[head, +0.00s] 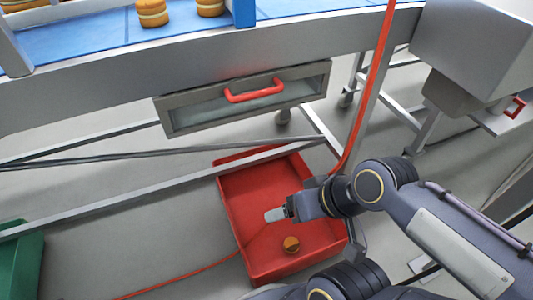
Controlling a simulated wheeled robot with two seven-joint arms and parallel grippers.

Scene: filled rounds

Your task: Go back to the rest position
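My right gripper (275,214) hangs over the red bin (240,210), its pale fingertips pointing left. Its arm comes in from the right. The fingers show as one small pale block, so I cannot tell whether they are open or shut. No filled round shows at the fingertips. One filled round (291,244) lies in the red bin, below and to the right of the fingertips. My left gripper is not in view.
A clear-fronted drawer with a red handle (254,90) hangs below the belt frame (110,80). A red cable (376,80) runs down on the right. A green bin (22,262) is at the lower left. Metal legs and bars cross the floor behind the red bin.

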